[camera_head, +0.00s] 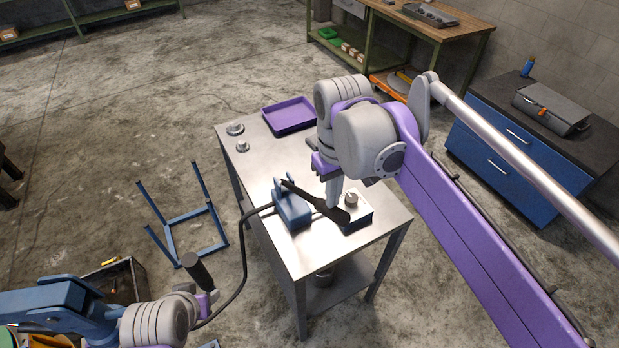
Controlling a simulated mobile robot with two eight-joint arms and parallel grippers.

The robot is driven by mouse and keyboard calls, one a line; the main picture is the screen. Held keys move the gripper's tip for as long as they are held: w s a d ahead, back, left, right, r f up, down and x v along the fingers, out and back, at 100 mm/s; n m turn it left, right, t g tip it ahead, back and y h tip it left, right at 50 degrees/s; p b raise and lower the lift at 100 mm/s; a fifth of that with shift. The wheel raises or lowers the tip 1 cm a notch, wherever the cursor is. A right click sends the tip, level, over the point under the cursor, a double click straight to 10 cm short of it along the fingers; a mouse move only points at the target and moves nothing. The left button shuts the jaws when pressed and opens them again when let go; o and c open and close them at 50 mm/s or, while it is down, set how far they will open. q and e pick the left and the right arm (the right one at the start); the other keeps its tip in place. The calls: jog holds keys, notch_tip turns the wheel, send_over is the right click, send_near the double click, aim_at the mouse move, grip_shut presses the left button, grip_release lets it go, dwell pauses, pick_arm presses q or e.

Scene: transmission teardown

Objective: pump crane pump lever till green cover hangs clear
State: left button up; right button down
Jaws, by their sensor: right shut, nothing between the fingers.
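The crane's pump (292,211) is a blue block on the steel table, with a black hose running from it. Its black pump lever (318,203) slants down to the right. My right gripper (333,195) points down at the lever's outer part, shut with nothing between its fingers. Whether it touches the lever I cannot tell. My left gripper (208,303) is at the lower left, partly hidden; its fingers do not show clearly. A black grip (196,270) stands beside it. I cannot make out the green cover.
The steel table (262,169) also bears a purple tray (290,115), small metal parts (235,128) and a blue-sided box with a knob (357,214). A blue frame (190,214) stands on the floor to the left. A blue drawer cabinet (500,165) stands at the right.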

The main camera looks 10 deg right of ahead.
jog(key=shift+w+a+r, duration=0.1)
jog(key=shift+w+r, duration=0.5)
jog(key=shift+r, duration=0.1)
jog(key=shift+f, duration=0.2)
jog(key=shift+s, duration=0.35)
jog(key=shift+s+f, duration=0.15)
jog(key=shift+f, duration=0.2)
pick_arm(q)
jog(key=s+f+g+b, duration=0.1)
jog(key=s+f+b, duration=0.2)
jog(key=f+b, duration=0.7)
notch_tip(320, 180, down, 2)
jog(key=shift+s+f, duration=0.1)
jog(key=shift+s, duration=0.3)
pick_arm(e)
jog(key=s+d+f, duration=0.1)
jog(key=s+f, duration=0.2)
jog(key=f, duration=0.6)
jog(key=s+d+f, duration=0.1)
jog(key=s+f, duration=0.2)
jog(key=f, duration=0.6)
jog(key=shift+s+d, duration=0.15)
jog(key=shift+s, duration=0.05)
